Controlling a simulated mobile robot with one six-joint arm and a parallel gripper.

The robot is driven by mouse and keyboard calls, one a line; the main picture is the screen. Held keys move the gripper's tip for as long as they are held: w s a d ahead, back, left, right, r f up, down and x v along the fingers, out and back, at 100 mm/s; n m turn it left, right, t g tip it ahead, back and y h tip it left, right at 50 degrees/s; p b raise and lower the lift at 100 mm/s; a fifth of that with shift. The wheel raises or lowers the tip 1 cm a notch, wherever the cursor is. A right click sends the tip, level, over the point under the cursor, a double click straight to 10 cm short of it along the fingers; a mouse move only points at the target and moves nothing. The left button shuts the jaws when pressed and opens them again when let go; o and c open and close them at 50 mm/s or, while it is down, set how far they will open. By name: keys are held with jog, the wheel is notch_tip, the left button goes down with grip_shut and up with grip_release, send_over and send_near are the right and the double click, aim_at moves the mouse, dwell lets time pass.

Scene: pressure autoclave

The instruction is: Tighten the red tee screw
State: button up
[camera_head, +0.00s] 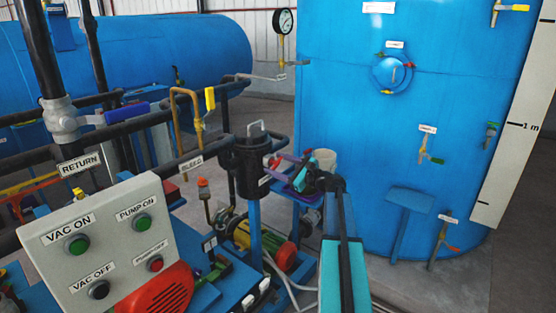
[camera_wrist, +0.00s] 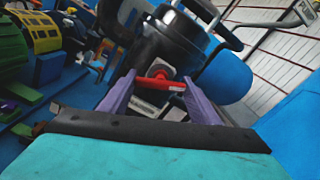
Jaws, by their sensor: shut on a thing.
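The red tee screw (camera_wrist: 164,84) sticks out from the side of a black cylindrical vessel (camera_wrist: 165,50) in the wrist view. Its red bar lies nearly level across the picture. My gripper (camera_wrist: 157,90) has purple fingers, one on each side of the tee screw, and is shut on it. In the head view my gripper (camera_head: 284,170) reaches the right side of the black vessel (camera_head: 252,164). A bit of the red tee screw (camera_head: 272,161) shows there; my fingers and wrist partly hide it. The screw's threaded end cannot be made out.
A control panel (camera_head: 95,245) with push buttons stands at the front left. A big blue tank (camera_head: 350,110) rises behind my arm on the right.

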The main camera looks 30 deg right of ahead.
jog(key=m+p, duration=0.3)
jog(key=shift+a+r+m, duration=0.1)
jog(key=shift+r+m, duration=0.05)
jog(key=shift+m, duration=0.25)
jog(key=shift+m+p, duration=0.35)
jog(key=shift+m, duration=0.25)
jog(key=o, duration=1)
jog(key=shift+o, duration=0.2)
jog(key=shift+s+f, duration=0.15)
jog(key=shift+f, duration=0.05)
jog(key=b+v, duration=0.4)
jog(key=v, duration=0.9)
jog(key=shift+s+d, duration=0.2)
jog(key=shift+s, duration=0.05)
